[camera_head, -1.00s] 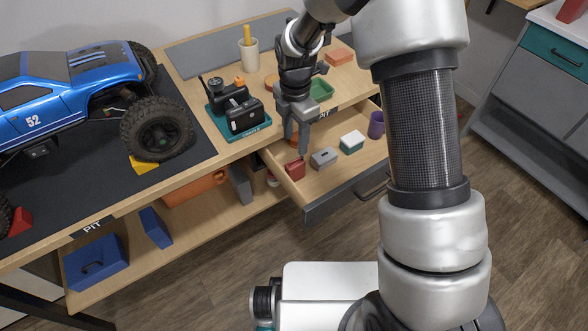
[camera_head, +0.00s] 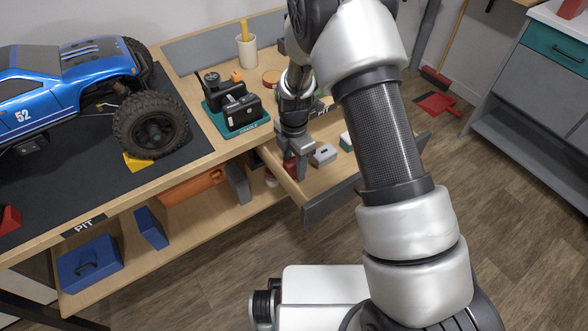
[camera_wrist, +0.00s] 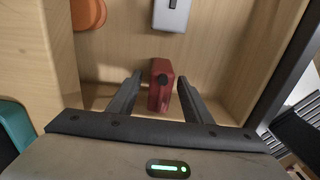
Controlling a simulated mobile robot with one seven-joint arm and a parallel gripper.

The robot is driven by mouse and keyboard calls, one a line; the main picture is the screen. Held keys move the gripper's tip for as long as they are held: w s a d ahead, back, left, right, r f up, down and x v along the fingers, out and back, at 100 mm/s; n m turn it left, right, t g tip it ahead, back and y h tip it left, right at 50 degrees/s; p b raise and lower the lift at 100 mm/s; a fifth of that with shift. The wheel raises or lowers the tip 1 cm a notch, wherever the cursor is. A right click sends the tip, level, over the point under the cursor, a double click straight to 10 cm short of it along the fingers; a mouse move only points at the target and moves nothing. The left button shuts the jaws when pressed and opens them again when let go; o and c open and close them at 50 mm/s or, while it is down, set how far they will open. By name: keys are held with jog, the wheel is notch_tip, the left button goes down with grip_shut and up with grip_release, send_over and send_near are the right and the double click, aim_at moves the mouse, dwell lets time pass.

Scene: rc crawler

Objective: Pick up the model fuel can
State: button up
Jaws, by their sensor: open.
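The model fuel can is a small red can with a dark cap (camera_wrist: 161,85). In the wrist view it stands in the open drawer (camera_wrist: 225,60), near the drawer's front corner. My gripper (camera_wrist: 160,92) is open, with one finger on each side of the can; a gap shows on both sides. In the head view my gripper (camera_head: 297,168) reaches down into the drawer, and the red can (camera_head: 290,170) is mostly hidden behind the fingers.
The drawer walls are close to my gripper. A teal stand with black devices (camera_head: 234,110) and a blue truck (camera_head: 70,95) are on the bench.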

jog(key=shift+r, duration=0.1)
jog(key=c, duration=1.1)
jog(key=shift+c, duration=0.2)
